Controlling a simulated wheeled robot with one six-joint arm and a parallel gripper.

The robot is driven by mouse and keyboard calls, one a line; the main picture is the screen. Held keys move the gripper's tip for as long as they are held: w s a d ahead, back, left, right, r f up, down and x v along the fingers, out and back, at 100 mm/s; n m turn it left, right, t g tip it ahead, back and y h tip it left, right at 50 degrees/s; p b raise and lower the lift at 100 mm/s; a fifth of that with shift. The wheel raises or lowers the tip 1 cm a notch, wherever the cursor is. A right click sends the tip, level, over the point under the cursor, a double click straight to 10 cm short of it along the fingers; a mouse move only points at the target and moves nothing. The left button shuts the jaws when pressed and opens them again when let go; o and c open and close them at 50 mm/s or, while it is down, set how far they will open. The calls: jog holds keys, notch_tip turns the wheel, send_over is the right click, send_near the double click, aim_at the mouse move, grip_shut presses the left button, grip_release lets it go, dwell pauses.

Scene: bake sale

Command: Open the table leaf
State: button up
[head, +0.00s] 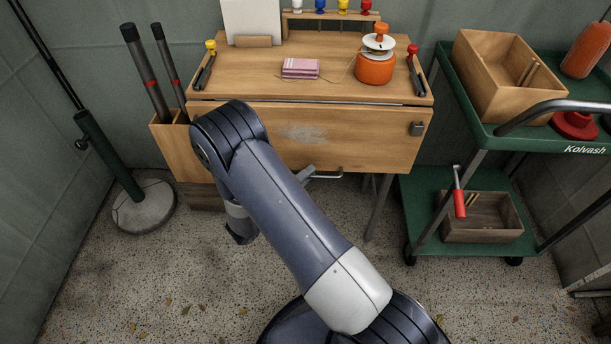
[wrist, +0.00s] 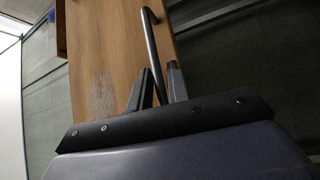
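The table leaf (head: 372,138) is a wooden panel hanging down at the front of the wooden table (head: 240,75). It has a pale scuffed patch and a metal bar handle (head: 328,175) at its lower edge. In the wrist view the leaf (wrist: 110,55) runs up the picture and the handle (wrist: 151,40) juts from it. My gripper (wrist: 160,72) is open at the handle, a finger on each side of the bar. Small gaps seem to show beside the bar; contact is unclear. In the head view my arm hides part of the leaf, and my gripper (head: 305,174) shows beside the handle.
On the tabletop are a pink bundle (head: 300,68), an orange pot (head: 376,68) and black latches with yellow (head: 205,70) and red (head: 415,75) knobs. A green cart (head: 470,130) stands right, a pole base (head: 145,208) left.

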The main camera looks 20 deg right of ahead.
grip_shut()
jog(key=shift+s, duration=0.1)
dwell(0.3)
jog(key=s+a+r+n+g+y+p, duration=0.35)
jog(key=s+r+n+y+p, duration=0.2)
jog(key=s+r+p, duration=0.55)
notch_tip(320, 180, up, 15)
jog(key=s+a+n+g+y+p, duration=0.1)
jog(key=s+n+g+y+p, duration=0.1)
jog(key=p, duration=1.6)
jog(key=shift+s+f+n+g, duration=0.2)
jog(key=shift+s+n+g, duration=0.25)
jog(key=shift+n+g, duration=0.85)
jog(key=shift+a+r+m+g+y, duration=0.1)
jog(key=shift+m+g+y, duration=0.15)
jog(key=shift+m+g, duration=0.1)
